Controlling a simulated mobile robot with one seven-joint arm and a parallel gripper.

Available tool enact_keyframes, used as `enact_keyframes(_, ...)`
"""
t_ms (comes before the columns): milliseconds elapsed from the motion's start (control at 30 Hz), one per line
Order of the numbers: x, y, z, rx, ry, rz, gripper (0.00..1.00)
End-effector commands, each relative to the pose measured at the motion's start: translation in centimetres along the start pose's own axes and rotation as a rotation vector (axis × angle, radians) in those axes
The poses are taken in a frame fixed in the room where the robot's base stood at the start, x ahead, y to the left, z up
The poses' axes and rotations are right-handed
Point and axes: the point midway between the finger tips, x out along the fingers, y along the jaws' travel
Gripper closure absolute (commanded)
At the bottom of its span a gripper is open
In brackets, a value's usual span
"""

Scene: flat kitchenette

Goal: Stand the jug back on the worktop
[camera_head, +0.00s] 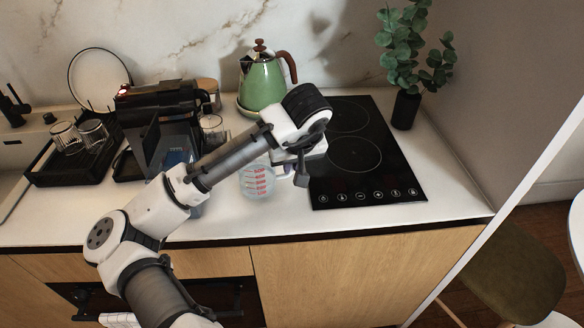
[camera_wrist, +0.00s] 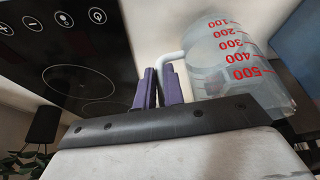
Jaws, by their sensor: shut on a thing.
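The jug (camera_head: 257,181) is a clear measuring jug with red markings. In the head view it looks upright over the front of the white worktop (camera_head: 225,228), left of the hob. I cannot tell whether its base touches the worktop. My gripper (camera_head: 300,176) is at the jug's right side, shut on its handle. In the wrist view the purple fingers (camera_wrist: 160,88) close on the pale handle, and the jug (camera_wrist: 228,65) shows to their right. My arm hides part of the jug's rim in the head view.
A black hob (camera_head: 365,160) lies right of the jug. A green kettle (camera_head: 262,84) stands behind. A coffee machine (camera_head: 160,115) and a black rack with glasses (camera_head: 70,155) are to the left. A potted plant (camera_head: 405,108) stands at the back right. The worktop's front strip is clear.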

Motion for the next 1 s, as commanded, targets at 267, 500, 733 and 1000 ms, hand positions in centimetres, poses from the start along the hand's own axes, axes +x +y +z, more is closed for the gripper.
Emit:
enact_keyframes(267, 1.9, 0.0, 0.8, 0.000, 0.002, 0.000, 1.00)
enact_keyframes(500, 2.1, 0.0, 0.9, 0.000, 0.001, 0.000, 1.00)
enact_keyframes(733, 2.2, 0.0, 0.9, 0.000, 0.000, -0.001, 0.68)
enact_keyframes(1000, 2.1, 0.0, 0.9, 0.000, 0.001, -0.001, 0.68)
